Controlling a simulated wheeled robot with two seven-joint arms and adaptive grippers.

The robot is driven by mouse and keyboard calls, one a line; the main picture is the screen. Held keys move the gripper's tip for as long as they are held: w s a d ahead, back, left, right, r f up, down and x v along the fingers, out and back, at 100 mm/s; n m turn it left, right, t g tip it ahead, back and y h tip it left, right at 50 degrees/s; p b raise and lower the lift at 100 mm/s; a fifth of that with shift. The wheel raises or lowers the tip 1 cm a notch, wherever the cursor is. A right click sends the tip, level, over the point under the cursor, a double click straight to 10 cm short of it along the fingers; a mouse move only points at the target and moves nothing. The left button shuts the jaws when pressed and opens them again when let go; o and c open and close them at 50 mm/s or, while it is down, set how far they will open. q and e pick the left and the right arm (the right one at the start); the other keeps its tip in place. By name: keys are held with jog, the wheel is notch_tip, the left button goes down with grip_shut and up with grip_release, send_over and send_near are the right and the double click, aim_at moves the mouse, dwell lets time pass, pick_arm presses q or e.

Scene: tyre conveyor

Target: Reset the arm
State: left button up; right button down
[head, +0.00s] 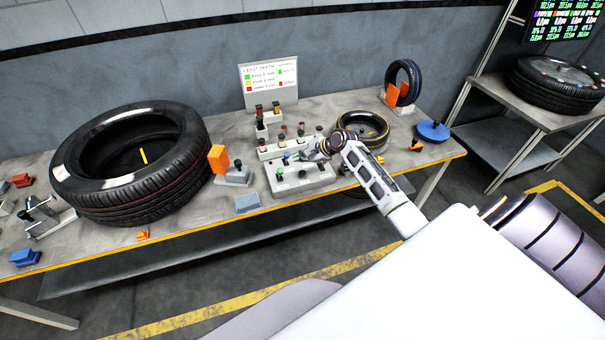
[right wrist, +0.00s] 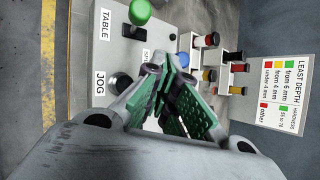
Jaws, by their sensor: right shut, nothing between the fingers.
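My right arm reaches in from the lower right in the head view. Its gripper (head: 304,156) is over the back right part of the grey control box (head: 304,187). In the right wrist view the gripper (right wrist: 162,72) is shut and empty, its green-padded fingers together. The box there shows a green knob (right wrist: 140,12), a black knob (right wrist: 122,83) near the JOG label and a blue button (right wrist: 184,60) just past the fingertips. Whether the fingertips touch the box is unclear. My left gripper is not in view.
A large tyre (head: 183,183) lies left on the workbench (head: 110,243), a smaller tyre (head: 376,136) lies right of the gripper, and a small tyre (head: 417,77) stands behind. A LEAST DEPTH sign (head: 268,73) and sample posts are behind the box. A blue disc (head: 433,130) sits near the right end.

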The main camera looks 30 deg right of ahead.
dwell(0.7)
jog(key=s+a+f+n+g+h, duration=0.1)
jog(key=s+a+f+n+g, duration=0.3)
jog(key=s+a+n, duration=0.95)
jog(key=s+a+r+n+h, duration=0.25)
jog(key=s+n, duration=0.25)
jog(key=s, duration=0.5)
jog(key=s+a+r+n+h, duration=0.1)
jog(key=s+r+n, duration=0.3)
jog(key=s, duration=0.5)
notch_tip(320, 180, down, 36)
jog(key=s+f+n+g+b, duration=0.1)
jog(key=s+g+b, duration=0.1)
jog(key=s, duration=0.1)
jog(key=s+d+f+b, duration=0.1)
jog(key=s+d+f, duration=0.1)
jog(key=s+f, duration=0.8)
jog(key=s+d+f+g+b, duration=0.1)
jog(key=s+d+f, duration=0.1)
jog(key=s+f, duration=0.9)
jog(key=shift+s, duration=0.45)
